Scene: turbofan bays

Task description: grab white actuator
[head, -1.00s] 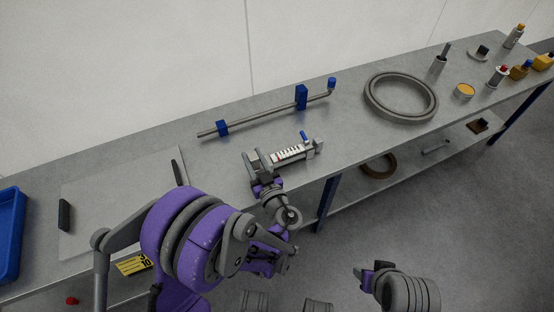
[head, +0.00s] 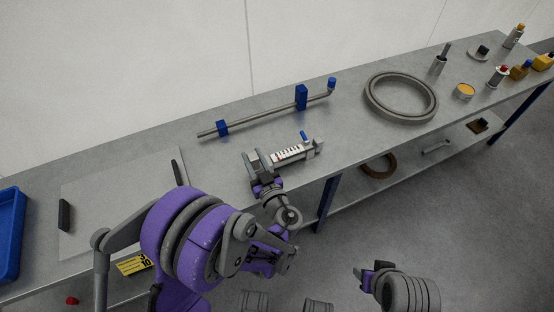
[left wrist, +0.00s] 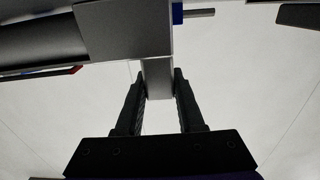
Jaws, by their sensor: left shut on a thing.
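The white actuator (head: 292,153), a pale cylinder with dark and red marks and grey end blocks, is on the workbench near its front edge. My left gripper (head: 261,158) is at its left end. In the left wrist view, the fingers (left wrist: 159,90) are closed on both sides of a grey block of the actuator (left wrist: 157,78). My right gripper (head: 369,273) is in front of the bench, away from the actuator, and its fingers are too unclear to read.
A metal rod with blue blocks (head: 265,114) lies behind the actuator. A large grey ring (head: 374,103) lies to the right, with bottles and an orange-topped tin (head: 464,91) beyond. A blue tray (head: 11,235) is at far left. A lower shelf (head: 404,163) runs under the bench.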

